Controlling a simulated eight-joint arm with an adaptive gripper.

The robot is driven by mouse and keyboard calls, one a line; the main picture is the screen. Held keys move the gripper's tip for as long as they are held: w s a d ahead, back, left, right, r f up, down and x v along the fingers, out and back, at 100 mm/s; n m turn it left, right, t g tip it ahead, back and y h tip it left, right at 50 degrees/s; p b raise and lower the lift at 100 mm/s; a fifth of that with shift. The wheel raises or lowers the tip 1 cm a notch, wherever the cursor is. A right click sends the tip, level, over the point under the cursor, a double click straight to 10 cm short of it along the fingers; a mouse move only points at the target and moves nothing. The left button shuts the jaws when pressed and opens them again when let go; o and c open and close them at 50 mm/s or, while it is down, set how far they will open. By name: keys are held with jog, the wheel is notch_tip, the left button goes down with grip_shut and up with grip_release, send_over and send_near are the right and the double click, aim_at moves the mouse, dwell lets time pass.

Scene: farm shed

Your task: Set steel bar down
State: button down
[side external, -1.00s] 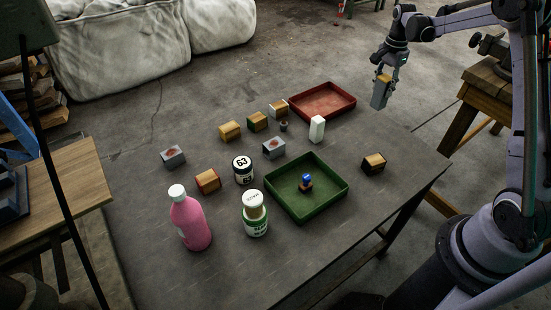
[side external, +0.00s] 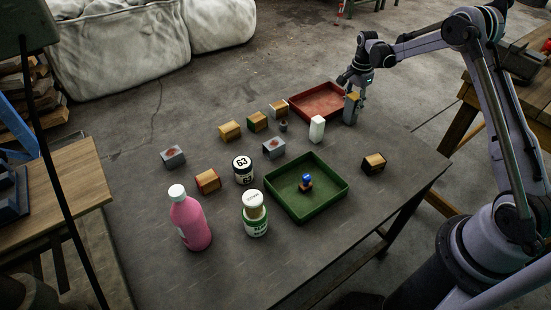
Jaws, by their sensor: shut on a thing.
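The steel bar (side external: 350,111) is a grey upright block with a tan upper part. It is in my gripper (side external: 354,92), beside the right end of the red tray (side external: 318,115), near the table's far right edge. My gripper is shut on the bar from above. The bar's lower end is at or just above the tabletop; I cannot tell whether it touches. The fingers partly cover its upper part.
A green tray (side external: 307,214) holds a small blue-topped object (side external: 306,182). A black-and-tan block (side external: 373,163) lies nearer. Several blocks, jars and a pink bottle (side external: 190,222) stand left. Bare table lies between the bar and the black-and-tan block.

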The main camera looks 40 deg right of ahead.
jog(key=c, duration=0.8)
grip_release()
jog(key=shift+f, duration=0.15)
jog(key=shift+c, duration=0.2)
